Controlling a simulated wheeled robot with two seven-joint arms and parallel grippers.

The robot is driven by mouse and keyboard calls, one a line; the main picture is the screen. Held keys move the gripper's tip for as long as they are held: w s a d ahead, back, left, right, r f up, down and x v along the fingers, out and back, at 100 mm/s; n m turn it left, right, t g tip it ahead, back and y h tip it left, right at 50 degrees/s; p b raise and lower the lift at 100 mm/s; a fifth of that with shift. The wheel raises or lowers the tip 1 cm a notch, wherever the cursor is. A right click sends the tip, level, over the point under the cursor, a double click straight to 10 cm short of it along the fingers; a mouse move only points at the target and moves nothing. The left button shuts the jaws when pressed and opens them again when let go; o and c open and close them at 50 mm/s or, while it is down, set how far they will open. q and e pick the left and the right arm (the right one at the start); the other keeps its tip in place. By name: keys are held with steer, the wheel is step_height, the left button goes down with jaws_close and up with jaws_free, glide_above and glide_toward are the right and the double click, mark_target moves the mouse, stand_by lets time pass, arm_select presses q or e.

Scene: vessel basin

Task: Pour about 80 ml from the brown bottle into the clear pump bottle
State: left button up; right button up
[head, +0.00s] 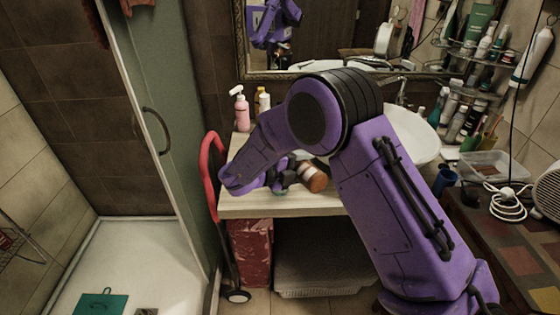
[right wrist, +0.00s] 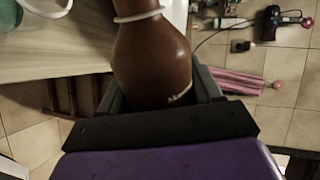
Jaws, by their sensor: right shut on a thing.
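The brown bottle (head: 313,178) is held by my right gripper (head: 284,180) above the front of the pale counter, tilted well over toward the right in the head view. In the right wrist view the brown bottle (right wrist: 152,55) sits between the two dark fingers, with a pale ring around its neck. I cannot clearly make out the clear pump bottle. A greenish see-through thing (right wrist: 9,17) shows at the top left corner of the wrist view, cut off by the edge. My left gripper is not in view.
A pink pump bottle (head: 242,112) and a pale bottle (head: 263,101) stand at the back left of the counter (head: 255,205). The basin (head: 418,140) is partly behind my arm. A red-handled thing (head: 209,165) stands by the counter's left edge. Toiletries crowd the right.

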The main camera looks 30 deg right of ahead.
steer(key=shift+r+n+p, duration=0.3)
steer(key=shift+r+p, duration=0.05)
steer(key=shift+p, duration=0.3)
stand_by(0.6)
steer(key=f+m+t+b, duration=0.1)
steer(key=f+m+b, duration=0.2)
steer(key=b, duration=0.4)
steer(key=shift+s, duration=0.2)
steer(key=shift+w, duration=0.1)
steer(key=shift+r, duration=0.1)
